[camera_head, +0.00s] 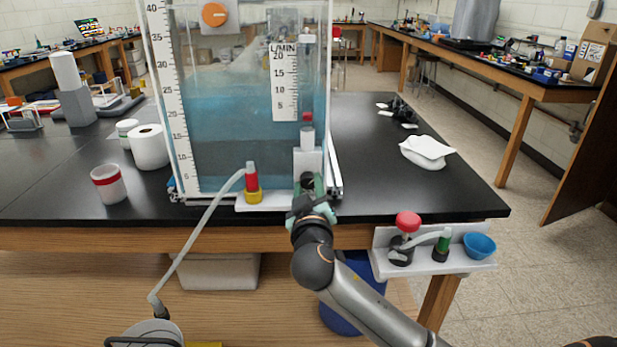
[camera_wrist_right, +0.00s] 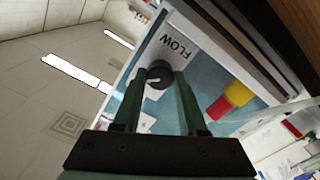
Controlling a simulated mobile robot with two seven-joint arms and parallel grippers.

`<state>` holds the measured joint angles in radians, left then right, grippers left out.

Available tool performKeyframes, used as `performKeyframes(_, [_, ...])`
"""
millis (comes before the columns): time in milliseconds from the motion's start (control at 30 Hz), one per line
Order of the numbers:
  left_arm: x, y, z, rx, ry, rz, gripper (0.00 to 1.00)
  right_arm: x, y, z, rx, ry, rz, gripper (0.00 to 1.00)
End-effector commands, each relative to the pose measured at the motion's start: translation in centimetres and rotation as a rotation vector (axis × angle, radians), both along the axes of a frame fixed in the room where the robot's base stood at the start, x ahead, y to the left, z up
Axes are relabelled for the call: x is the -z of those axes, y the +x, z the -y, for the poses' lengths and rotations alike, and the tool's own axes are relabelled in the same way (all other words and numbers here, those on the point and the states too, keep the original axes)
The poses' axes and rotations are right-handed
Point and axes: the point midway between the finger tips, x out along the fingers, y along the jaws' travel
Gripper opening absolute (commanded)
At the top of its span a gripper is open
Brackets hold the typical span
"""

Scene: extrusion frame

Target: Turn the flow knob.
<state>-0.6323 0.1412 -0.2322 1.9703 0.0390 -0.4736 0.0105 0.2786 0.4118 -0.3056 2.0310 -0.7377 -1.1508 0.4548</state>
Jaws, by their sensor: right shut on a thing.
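The flow knob (camera_wrist_right: 159,75) is a small dark round knob with a light pointer mark. It sits on a white plate marked FLOW (camera_wrist_right: 180,47) at the lower right front of the water tank (camera_head: 235,120). My right gripper (camera_wrist_right: 158,84) has its two green fingers on either side of the knob, shut on it. In the head view my right gripper (camera_head: 309,196) reaches up to the tank's front, and its fingers and wrist partly hide the knob. My left gripper is in neither view.
A red and yellow hose fitting (camera_head: 251,184) sits left of the knob, with a grey hose (camera_head: 195,235) hanging from it. A white shelf (camera_head: 440,264) with a red-topped part and blue cup (camera_head: 479,245) is at the right. White rolls stand left of the tank.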

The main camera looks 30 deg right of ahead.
Motion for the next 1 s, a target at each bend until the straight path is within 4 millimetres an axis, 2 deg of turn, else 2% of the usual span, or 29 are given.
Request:
performKeyframes(33, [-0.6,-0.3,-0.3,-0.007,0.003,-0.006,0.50,-0.2,0.0,0.0,0.002,-0.035,-0.028,0.00])
performKeyframes(500, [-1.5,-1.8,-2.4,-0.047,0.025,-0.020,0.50,-0.1,0.0,0.0,0.001,-0.324,-0.204,0.00])
performKeyframes(1000, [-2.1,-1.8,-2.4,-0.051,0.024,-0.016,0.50,0.1,0.0,0.0,0.001,-0.409,-0.253,0.00])
